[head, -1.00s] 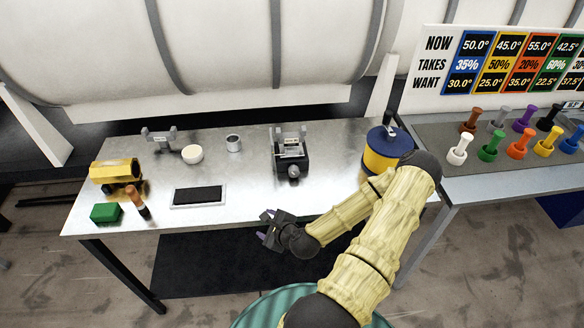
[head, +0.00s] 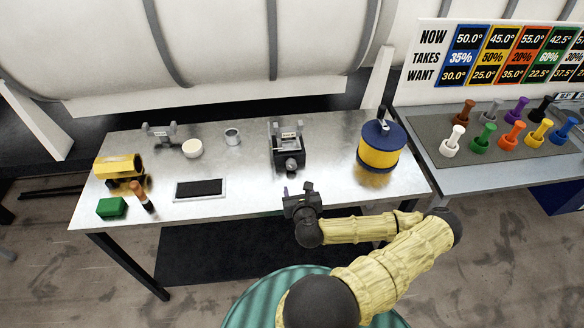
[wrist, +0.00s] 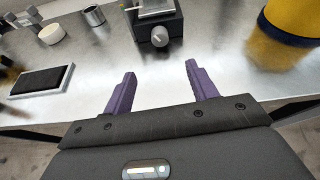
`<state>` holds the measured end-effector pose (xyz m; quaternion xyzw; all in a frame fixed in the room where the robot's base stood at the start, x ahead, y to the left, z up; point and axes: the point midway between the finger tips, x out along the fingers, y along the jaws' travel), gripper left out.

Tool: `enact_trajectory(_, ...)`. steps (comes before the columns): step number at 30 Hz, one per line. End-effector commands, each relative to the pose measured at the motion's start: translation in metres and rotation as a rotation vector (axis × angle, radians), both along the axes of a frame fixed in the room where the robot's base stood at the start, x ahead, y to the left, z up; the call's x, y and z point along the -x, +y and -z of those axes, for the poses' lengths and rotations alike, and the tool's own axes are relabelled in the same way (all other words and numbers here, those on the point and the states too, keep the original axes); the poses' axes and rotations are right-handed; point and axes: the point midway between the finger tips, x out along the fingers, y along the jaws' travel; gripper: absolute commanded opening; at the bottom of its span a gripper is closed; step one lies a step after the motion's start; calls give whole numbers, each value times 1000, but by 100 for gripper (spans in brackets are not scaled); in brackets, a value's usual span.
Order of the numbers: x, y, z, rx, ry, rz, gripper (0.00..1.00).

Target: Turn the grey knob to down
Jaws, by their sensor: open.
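The grey knob (head: 291,164) sits on the front of a small black device (head: 288,148) near the middle of the metal table. In the wrist view the knob (wrist: 160,40) is round with a lighter pointer mark, whose direction I cannot tell for sure. My gripper (head: 299,188) is at the table's front edge, just in front of the device and apart from it. Its two purple fingers (wrist: 156,85) are open with nothing between them, and the knob lies beyond their tips, roughly centred between them.
A yellow drum with a blue lid (head: 380,148) stands right of the device. A black pad (head: 200,188) lies to the left, with a white bowl (head: 192,148) and a metal cup (head: 233,137) behind. The metal table (head: 250,170) is bare around the device's front.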

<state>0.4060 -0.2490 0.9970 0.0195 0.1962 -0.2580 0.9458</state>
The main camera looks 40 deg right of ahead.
Motion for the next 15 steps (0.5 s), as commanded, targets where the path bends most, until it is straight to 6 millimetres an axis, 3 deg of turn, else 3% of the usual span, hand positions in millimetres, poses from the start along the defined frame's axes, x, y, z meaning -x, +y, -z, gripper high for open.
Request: enact_trajectory(15, -56, -34, 25, 2, 1, 1, 58)
